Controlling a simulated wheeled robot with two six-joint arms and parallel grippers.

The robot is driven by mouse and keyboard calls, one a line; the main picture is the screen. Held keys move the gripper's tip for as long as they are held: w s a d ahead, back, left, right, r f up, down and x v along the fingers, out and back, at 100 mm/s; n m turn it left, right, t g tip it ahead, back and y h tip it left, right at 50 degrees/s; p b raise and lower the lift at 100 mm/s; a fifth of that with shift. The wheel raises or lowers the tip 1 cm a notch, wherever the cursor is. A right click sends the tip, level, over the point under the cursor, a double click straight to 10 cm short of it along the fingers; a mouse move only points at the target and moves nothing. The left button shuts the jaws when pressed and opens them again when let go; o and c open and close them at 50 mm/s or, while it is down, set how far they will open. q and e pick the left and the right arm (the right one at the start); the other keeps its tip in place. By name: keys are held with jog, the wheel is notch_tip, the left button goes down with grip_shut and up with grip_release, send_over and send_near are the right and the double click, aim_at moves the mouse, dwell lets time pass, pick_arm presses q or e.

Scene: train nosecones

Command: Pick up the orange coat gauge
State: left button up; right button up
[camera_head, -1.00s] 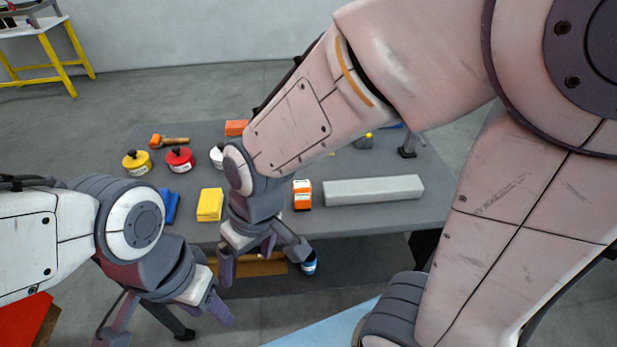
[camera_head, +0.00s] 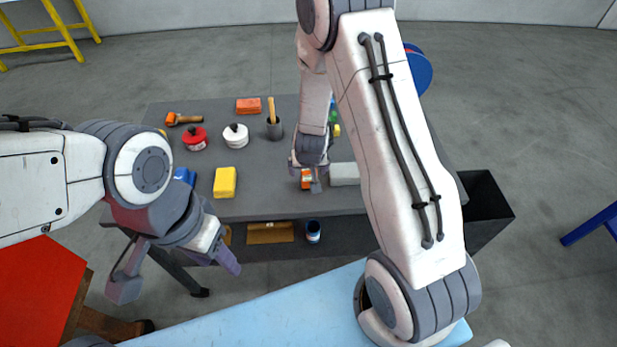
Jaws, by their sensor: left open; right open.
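The orange coat gauge (camera_head: 306,181), a small orange block with a white label, stands near the front edge of the grey table (camera_head: 270,205). My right gripper (camera_head: 307,180) is open and right at the gauge, partly covering it from above. I cannot tell whether the fingers touch it. My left gripper (camera_head: 180,272) is open and empty, off the table's front left corner.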

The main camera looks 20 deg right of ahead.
aim_at(308, 175)
jog(key=shift+p+x, duration=0.45)
jog(key=shift+x, duration=2.15)
jog(key=shift+d, duration=0.15)
grip_shut()
jog(key=shift+r, duration=0.1)
